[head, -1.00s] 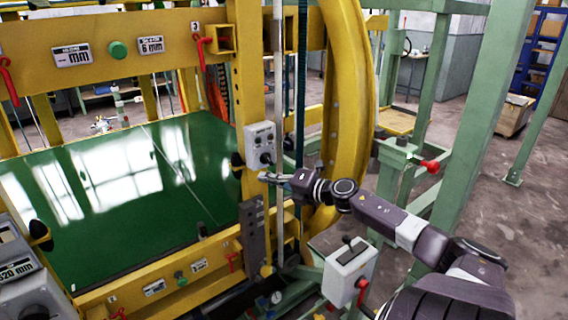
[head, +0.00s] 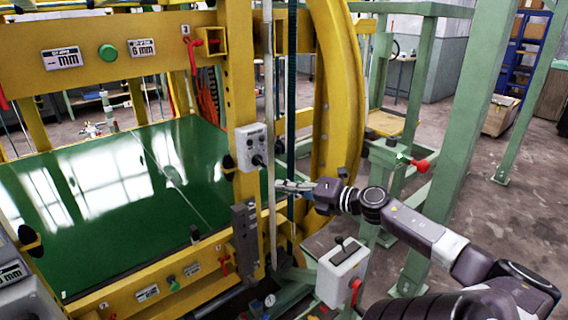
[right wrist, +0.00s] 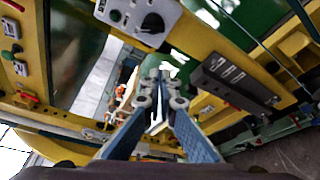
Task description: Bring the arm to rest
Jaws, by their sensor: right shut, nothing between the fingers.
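My right arm comes in from the lower right in the head view. Its gripper (head: 284,186) is shut and empty, beside the yellow post of the ring machine. It is a little right of and below the grey control box (head: 251,147) with its black knob. In the right wrist view the gripper's fingers (right wrist: 162,78) are together, with nothing between them. The control box (right wrist: 140,18) shows at the top of that view, apart from the fingers. My left gripper does not show.
The yellow ring (head: 340,90) stands right behind the gripper. A green post (head: 462,130) rises close to my right arm. A grey lever box (head: 343,272) sits below the arm. The green plate (head: 100,200) fills the machine's left. Open floor (head: 520,210) lies at right.

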